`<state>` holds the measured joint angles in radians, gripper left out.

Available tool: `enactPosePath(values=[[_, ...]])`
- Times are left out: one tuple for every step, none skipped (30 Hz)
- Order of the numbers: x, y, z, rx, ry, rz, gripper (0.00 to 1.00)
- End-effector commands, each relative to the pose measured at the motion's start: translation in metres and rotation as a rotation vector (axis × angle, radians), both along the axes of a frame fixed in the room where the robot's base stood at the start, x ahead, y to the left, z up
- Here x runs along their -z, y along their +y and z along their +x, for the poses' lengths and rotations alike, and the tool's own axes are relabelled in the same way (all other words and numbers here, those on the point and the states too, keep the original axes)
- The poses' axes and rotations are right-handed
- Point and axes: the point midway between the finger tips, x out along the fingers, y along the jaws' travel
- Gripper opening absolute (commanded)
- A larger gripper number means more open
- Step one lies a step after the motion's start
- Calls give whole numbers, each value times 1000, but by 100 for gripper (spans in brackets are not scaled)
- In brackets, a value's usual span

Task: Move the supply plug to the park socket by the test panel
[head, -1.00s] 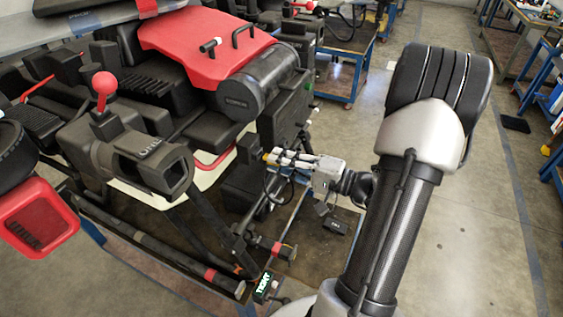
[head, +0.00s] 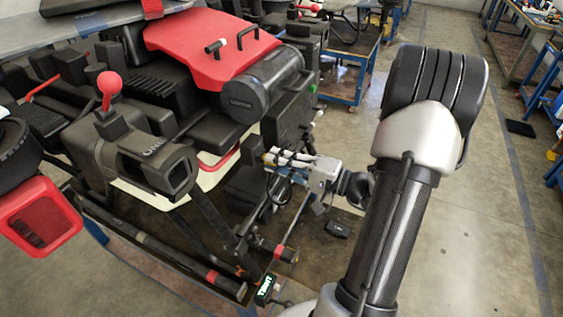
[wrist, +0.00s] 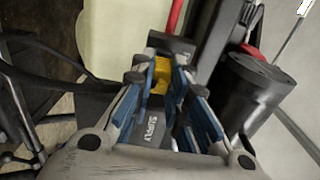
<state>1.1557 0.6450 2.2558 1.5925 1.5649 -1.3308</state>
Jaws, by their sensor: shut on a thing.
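My gripper (head: 283,157) is beside the lower right side of the drone in the head view, with its fingers pointing left toward the machine. In the wrist view my gripper (wrist: 165,78) is shut on the supply plug (wrist: 152,131), a dark grey body marked SUPPLY between the blue finger pads. A yellow part (wrist: 160,75) shows at the fingertips, in front of a dark block. I cannot tell whether the plug touches that block. In the head view the plug is mostly hidden by the fingers. I cannot make out the park socket or the test panel for certain.
The black drone body with its red cover (head: 205,45) fills the left. A small lit display (head: 264,289) is near the bottom. In the wrist view a black cylinder (wrist: 248,95) is close on the right and a dark cable (wrist: 50,82) on the left. Open floor lies right.

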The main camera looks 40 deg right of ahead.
Motion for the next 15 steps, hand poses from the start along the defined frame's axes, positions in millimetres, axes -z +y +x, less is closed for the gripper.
enactPosePath(values=[[0, 1, 1, -1, 0, 0, 0], [0, 1, 2, -1, 0, 0, 0], [0, 2, 3, -2, 0, 0, 0], [0, 2, 4, -1, 0, 0, 0], [0, 2, 4, -1, 0, 0, 0], [0, 3, 5, -1, 0, 0, 0], [0, 3, 6, -1, 0, 0, 0], [0, 3, 6, 0, 0, 0, 0], [0, 3, 7, 0, -1, 0, 0], [0, 4, 8, 0, -1, 0, 0], [0, 3, 8, 1, -1, 1, 17], [0, 3, 8, 1, -1, 1, 19], [0, 3, 8, 0, -1, 1, 21], [0, 3, 8, 0, -1, 1, 23], [0, 3, 8, 0, 0, 1, 26]])
